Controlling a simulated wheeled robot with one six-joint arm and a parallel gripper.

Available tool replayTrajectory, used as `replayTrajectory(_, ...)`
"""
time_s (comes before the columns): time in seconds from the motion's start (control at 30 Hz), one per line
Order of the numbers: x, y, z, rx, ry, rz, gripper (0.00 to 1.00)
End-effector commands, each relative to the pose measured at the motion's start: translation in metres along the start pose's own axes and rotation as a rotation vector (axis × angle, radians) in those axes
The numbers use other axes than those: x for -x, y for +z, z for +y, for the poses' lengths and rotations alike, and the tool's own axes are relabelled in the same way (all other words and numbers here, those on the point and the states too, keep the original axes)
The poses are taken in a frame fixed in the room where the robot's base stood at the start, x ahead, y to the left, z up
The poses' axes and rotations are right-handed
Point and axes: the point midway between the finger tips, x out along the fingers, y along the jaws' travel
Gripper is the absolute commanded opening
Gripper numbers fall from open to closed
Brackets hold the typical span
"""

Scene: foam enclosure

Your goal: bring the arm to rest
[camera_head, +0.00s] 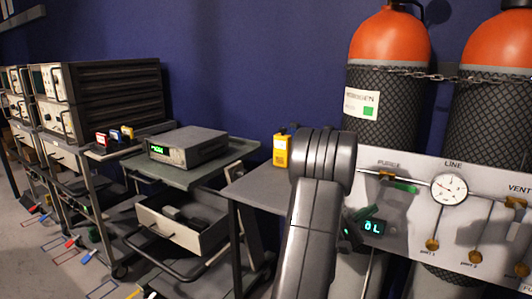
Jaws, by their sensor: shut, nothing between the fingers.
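My arm shows in the head view as a thick dark grey link (312,240) rising from the bottom edge to a rounded, ribbed joint (322,160). The joint stands in front of the right end of a grey table and the left edge of the gas panel.
Two orange-topped gas cylinders (390,45) stand chained behind a gauge panel (405,220). A small display reading "0L" (371,227) is beside my arm. A yellow device (281,150) stands on the grey table (250,190). Left are a cart with an open drawer (180,228) and instrument racks (100,95).

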Motion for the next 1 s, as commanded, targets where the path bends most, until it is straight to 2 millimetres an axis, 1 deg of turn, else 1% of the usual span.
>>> replayTrajectory(0.07, 0.012, -0.008, 0.001, 0.001, 0.0, 0.007, 0.0)
replayTrajectory(0.3, 0.058, -0.007, 0.001, 0.002, 0.0, 0.007, 0.0)
replayTrajectory(0.5, 0.084, -0.006, 0.0, 0.001, 0.0, 0.004, 0.0)
replayTrajectory(0.7, 0.096, -0.006, 0.0, 0.001, 0.0, 0.001, 0.0)
replayTrajectory(1.0, 0.097, -0.005, 0.0, 0.0, -0.001, 0.0, 0.0)
